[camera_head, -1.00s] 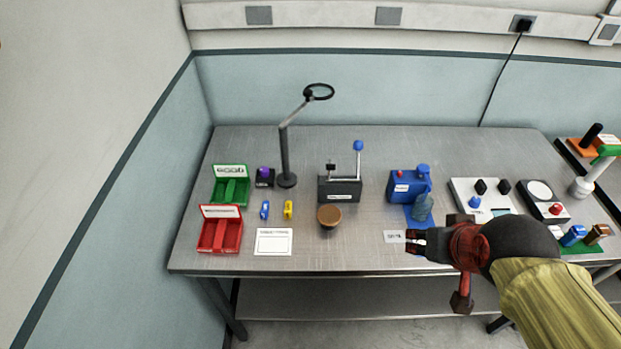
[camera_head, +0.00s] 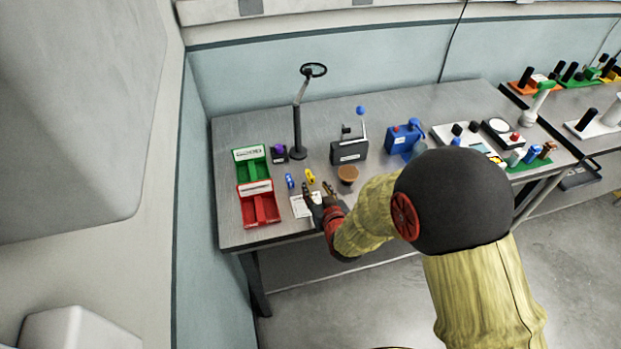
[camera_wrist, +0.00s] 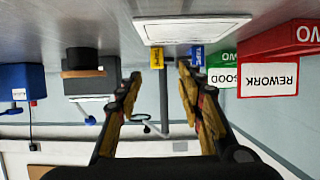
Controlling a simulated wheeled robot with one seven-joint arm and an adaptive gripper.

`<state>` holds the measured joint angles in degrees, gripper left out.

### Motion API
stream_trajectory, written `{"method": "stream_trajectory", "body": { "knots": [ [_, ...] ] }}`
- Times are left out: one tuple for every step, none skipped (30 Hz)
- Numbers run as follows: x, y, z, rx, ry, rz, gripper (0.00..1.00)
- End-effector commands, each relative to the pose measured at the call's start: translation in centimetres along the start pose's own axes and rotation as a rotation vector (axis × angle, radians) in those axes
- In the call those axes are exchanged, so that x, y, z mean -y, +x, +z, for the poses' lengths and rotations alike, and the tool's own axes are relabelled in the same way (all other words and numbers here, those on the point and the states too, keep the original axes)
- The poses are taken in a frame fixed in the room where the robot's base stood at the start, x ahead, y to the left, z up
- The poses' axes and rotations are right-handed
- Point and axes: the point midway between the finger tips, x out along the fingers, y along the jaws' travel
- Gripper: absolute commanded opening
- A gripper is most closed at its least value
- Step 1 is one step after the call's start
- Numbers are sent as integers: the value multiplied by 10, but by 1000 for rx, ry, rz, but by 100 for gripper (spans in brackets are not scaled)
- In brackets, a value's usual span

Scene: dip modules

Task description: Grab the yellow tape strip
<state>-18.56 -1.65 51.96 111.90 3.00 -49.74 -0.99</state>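The yellow tape strip (camera_head: 310,176) is a small yellow piece standing on the grey table, to the right of a similar blue piece (camera_head: 290,181). In the wrist view, which is upside down, the yellow strip (camera_wrist: 157,55) shows in the gap between my fingertips, farther off. The blue piece (camera_wrist: 197,55) shows just beyond the right finger. My gripper (camera_head: 318,190) is over the front of the table near the white card, on the near side of the strip. My gripper (camera_wrist: 159,72) is open and empty, with its two fingers apart.
The white card (camera_wrist: 192,30) lies close to my gripper. The red REWORK bin (camera_head: 260,207) and green GOOD bin (camera_head: 252,164) stand at the left. A brown-topped round item (camera_head: 348,174) is right of the strip; a lamp stand (camera_head: 297,125) rises behind.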

Motion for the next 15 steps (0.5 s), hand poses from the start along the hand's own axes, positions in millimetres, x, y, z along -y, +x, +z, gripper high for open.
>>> {"method": "stream_trajectory", "body": {
  "knots": [
    [0,6,1,0,0,0,38],
    [0,10,1,0,0,1,38],
    [-1,13,1,0,0,1,38],
    [-1,16,1,0,0,1,38],
    [-1,19,1,-1,0,1,38],
    [-2,23,2,-1,1,1,38],
    [-2,27,2,-1,1,1,38],
    [-3,32,3,0,1,2,38],
    [-4,38,4,0,0,1,38],
    [-4,42,5,1,0,1,38],
    [-5,47,5,1,0,1,38],
    [-4,52,4,1,0,1,38],
    [-4,55,4,0,0,1,38],
    [-4,58,4,0,0,1,38],
    [-4,62,3,0,0,1,38]
  ]
}}
